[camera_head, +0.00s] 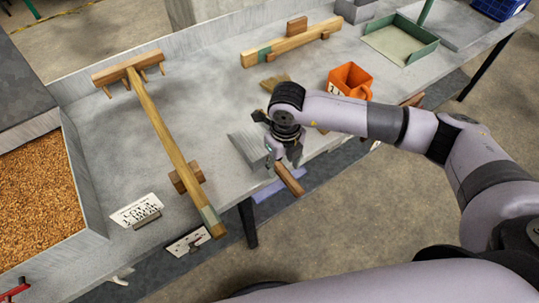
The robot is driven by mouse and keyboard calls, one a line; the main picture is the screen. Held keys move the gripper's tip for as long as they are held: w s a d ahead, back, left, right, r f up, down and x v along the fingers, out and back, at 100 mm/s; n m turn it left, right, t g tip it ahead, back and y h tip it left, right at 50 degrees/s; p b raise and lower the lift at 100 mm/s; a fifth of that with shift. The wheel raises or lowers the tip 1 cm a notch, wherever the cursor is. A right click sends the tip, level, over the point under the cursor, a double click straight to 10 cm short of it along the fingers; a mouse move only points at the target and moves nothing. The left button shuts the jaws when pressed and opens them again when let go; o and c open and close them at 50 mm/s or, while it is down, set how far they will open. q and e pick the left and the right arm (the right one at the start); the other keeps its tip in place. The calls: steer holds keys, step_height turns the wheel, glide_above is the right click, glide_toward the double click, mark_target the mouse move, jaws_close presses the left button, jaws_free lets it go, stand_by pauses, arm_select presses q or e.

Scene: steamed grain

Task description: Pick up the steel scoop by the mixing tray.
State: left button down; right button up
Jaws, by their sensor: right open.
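The steel scoop (247,148) lies near the front edge of the grey table, its wooden handle (289,180) pointing toward the front and past the edge. My right gripper (284,157) is open with its fingers pointing down, over the scoop where the handle meets the metal. The gripper hides part of the scoop, and I cannot tell whether the fingers touch it. A large grey metal tray (88,190) filled with brown grain (38,205) is at the left. My left gripper is out of view.
A long wooden rake (160,125) lies between the tray and the scoop. An orange scoop-like container (350,78) stands right of my gripper. A wooden tool (290,43) and a green-rimmed tray (400,40) are farther back. A white label card (137,210) stands near the front edge.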

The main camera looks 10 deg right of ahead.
mark_target(282, 169)
step_height(282, 169, down, 2)
steer(key=shift+f, duration=0.25)
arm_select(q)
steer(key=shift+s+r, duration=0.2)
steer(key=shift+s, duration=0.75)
arm_select(e)
steer(key=shift+f, duration=0.35)
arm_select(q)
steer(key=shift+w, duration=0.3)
arm_select(e)
jaws_close()
